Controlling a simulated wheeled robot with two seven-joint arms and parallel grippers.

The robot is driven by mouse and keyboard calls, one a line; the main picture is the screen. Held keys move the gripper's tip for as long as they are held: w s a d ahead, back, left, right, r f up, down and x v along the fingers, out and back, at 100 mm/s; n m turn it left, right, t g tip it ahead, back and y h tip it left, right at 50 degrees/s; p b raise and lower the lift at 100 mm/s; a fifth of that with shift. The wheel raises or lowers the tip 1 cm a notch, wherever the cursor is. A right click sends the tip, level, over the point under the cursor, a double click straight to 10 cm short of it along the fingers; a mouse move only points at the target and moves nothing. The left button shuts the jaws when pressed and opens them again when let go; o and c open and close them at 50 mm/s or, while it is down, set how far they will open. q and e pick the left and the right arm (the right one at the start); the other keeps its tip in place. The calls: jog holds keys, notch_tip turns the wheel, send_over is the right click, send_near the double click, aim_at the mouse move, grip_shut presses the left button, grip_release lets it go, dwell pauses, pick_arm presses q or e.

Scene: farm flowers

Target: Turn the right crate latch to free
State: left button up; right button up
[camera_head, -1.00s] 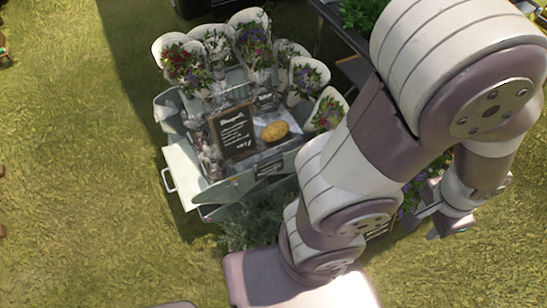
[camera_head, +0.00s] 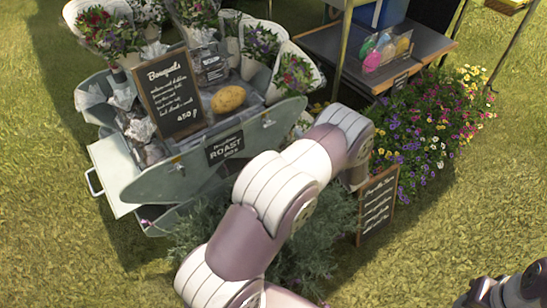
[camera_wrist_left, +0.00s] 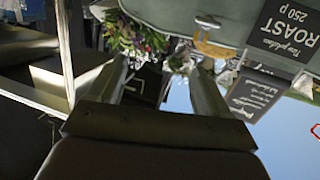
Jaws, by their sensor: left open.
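The grey-green crate (camera_head: 150,190) stands left of centre in the head view, with a black roast sign (camera_head: 225,146) on its front. The right crate latch (camera_head: 268,122) is a small metal fitting right of that sign. In the head view, my arm hides the left fingers.
Bouquets (camera_head: 245,45), a bouquet board (camera_head: 168,92) and a yellow potato-like item (camera_head: 228,99) are on the crate. A dark table (camera_head: 420,45) stands behind, with potted flowers (camera_head: 425,130) and a chalkboard (camera_head: 376,208) at right. Grass is open at far left.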

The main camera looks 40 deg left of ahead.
aim_at(271, 125)
pick_arm(q)
jog(key=s+a+f+n+g+y+b, duration=0.2)
jog(key=s+f+g+y+b, duration=0.15)
jog(key=f, duration=0.35)
jog(key=shift+t, duration=0.35)
jog(key=b+x, duration=0.2)
jog(key=x, duration=0.4)
jog(key=b+x, duration=0.3)
jog(key=x, duration=0.3)
jog(key=shift+s+a, duration=0.2)
pick_arm(e)
notch_tip(271, 125, down, 11)
pick_arm(q)
jog(key=c, duration=1.1)
jog(key=shift+o, duration=0.3)
